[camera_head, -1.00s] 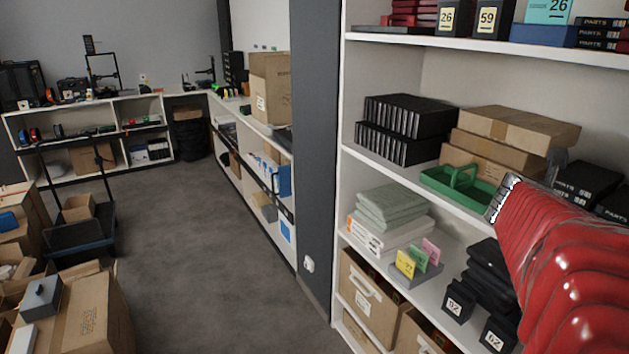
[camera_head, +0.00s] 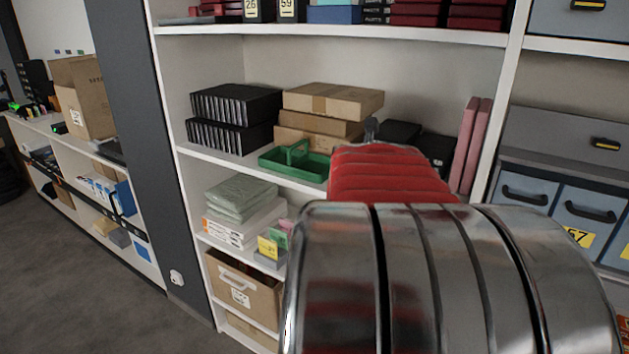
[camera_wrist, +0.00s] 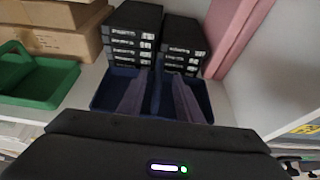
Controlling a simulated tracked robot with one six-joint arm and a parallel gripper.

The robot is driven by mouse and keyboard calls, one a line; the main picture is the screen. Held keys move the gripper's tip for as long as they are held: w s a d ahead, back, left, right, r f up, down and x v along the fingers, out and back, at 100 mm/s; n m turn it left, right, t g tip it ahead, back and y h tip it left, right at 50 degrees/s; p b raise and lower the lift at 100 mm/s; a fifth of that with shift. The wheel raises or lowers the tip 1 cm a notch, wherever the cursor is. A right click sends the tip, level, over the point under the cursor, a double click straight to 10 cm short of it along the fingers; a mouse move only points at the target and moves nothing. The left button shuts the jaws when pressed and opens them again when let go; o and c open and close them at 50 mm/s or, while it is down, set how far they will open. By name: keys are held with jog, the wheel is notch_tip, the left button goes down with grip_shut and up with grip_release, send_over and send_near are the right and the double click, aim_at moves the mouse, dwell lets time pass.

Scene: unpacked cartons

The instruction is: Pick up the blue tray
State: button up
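The dark blue tray (camera_wrist: 101,100) sits on a white shelf in the wrist view, in front of black boxes. An upright blue divider or handle runs along its middle. My gripper (camera_wrist: 158,98) reaches over the tray from the near side. Its two greyish-purple fingers are apart, one on each side of the upright middle part. I cannot tell whether they touch it. The gripper's dark body hides the tray's near edge. In the head view my red and metal arm hides the tray.
A green tray (camera_head: 296,160) stands left of the blue one, with cardboard boxes (camera_head: 333,101) behind it. Labelled black boxes (camera_wrist: 134,22) stand close behind the blue tray. Pink upright files (camera_head: 468,145) are at its right. Another shelf board is above.

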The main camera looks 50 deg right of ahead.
jog(key=shift+x, duration=2.5)
jog(key=shift+a+f, duration=0.1)
jog(key=shift+f, duration=0.05)
grip_shut()
